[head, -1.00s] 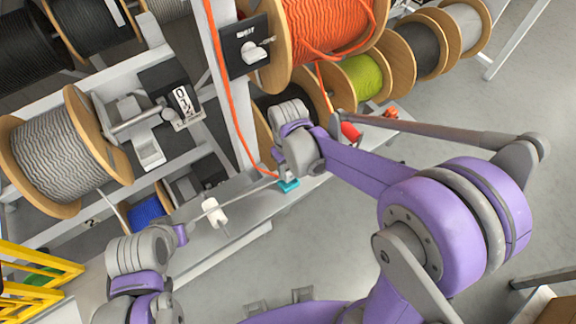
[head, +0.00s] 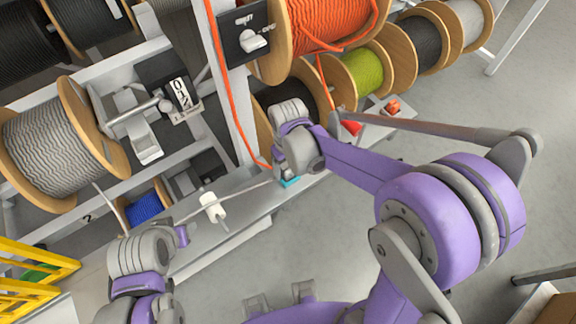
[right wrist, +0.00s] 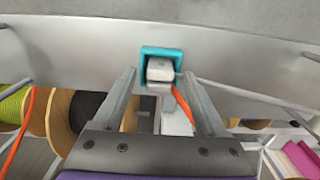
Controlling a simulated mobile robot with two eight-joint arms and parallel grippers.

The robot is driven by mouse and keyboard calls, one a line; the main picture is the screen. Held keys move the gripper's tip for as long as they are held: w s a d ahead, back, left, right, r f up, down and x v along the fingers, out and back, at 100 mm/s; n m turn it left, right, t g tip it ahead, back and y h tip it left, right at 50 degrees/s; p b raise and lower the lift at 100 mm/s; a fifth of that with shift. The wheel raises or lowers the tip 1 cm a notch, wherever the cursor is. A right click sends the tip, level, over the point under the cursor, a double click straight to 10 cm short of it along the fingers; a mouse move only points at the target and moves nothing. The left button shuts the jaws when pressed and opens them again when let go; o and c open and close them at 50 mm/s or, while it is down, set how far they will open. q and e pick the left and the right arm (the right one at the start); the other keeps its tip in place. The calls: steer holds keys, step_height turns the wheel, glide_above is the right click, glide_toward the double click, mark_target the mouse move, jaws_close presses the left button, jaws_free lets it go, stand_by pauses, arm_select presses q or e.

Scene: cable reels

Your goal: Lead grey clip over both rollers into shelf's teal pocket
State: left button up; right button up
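The teal pocket (head: 290,183) is on the pale shelf, partly hidden behind my right wrist. In the right wrist view its teal frame (right wrist: 176,53) surrounds a light grey clip (right wrist: 160,72), which appears seated in the opening. My right gripper (right wrist: 161,78) has its fingers apart, one on each side of the clip, with gaps. A thin grey cable (head: 245,191) runs from the pocket past a white roller (head: 212,207) toward my left wrist. I cannot make out a second roller. My left gripper's fingers are hidden behind its wrist. The grey reel (head: 52,147) stands at left.
A lime reel (head: 362,72) and dark reels stand behind. Yellow railing (head: 40,268) is at lower left. Open floor lies at right.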

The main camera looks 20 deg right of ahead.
steer(key=shift+r, duration=0.1)
step_height(320, 180, up, 11)
steer(key=shift+p, duration=0.45)
stand_by(0.5)
steer(key=s+d+f+m+t, duration=0.2)
steer(key=s+d+m+t, duration=0.2)
steer(key=s, duration=0.9)
steer(key=shift+d+t, duration=0.8)
steer(key=shift+d, duration=0.5)
steer(key=shift+f, duration=0.1)
steer(key=shift+c, duration=0.3)
